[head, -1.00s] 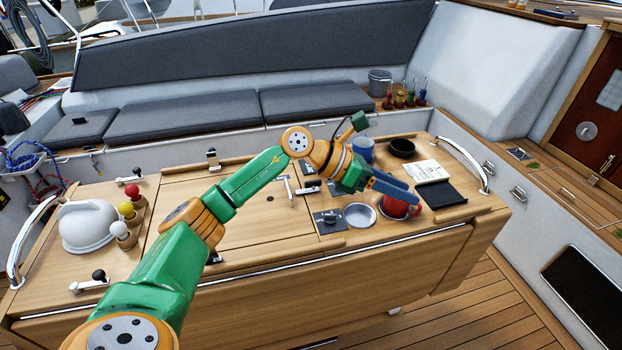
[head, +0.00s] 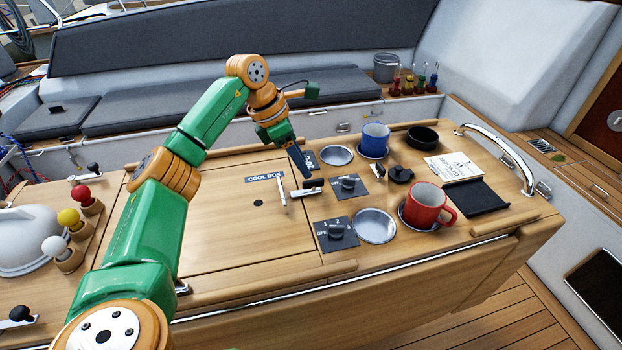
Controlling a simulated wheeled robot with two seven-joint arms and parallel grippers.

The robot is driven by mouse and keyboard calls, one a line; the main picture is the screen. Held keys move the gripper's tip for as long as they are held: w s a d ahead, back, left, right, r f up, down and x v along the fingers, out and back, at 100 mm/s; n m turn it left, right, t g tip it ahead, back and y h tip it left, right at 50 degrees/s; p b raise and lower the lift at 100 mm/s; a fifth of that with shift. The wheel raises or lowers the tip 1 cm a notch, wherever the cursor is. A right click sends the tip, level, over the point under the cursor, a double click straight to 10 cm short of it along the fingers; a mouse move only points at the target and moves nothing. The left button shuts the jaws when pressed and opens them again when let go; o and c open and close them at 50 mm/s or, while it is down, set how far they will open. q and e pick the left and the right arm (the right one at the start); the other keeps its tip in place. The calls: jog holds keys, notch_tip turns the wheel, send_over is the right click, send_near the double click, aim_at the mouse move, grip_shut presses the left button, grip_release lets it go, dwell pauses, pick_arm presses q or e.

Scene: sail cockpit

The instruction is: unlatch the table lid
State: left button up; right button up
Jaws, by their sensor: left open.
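The wooden table lid (head: 225,225) lies flat and closed in the middle of the table, marked "COOL BOX". A metal lever latch with a dark grip (head: 307,188) sits at the lid's right edge, beside a slim upright metal bar (head: 282,192). My left gripper (head: 299,160) is open and empty, pointing down just above and behind this latch; I cannot tell whether it touches it. Its fingers overlap in this view and cover part of a dark label behind. My right gripper is out of view.
Switch panels (head: 336,234), metal dishes (head: 375,226), a red mug (head: 427,205), a blue mug (head: 374,141) and a black bowl (head: 423,137) crowd the right side. Colored ball knobs (head: 69,217) and a white dome (head: 28,238) stand left. A chrome rail (head: 505,150) bounds the right end.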

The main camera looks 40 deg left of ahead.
aim_at(312, 180)
pick_arm(q)
jog(key=p+x, duration=0.1)
jog(key=x, duration=0.5)
jog(key=shift+w, duration=0.15)
jog(key=shift+c, duration=0.3)
grip_shut()
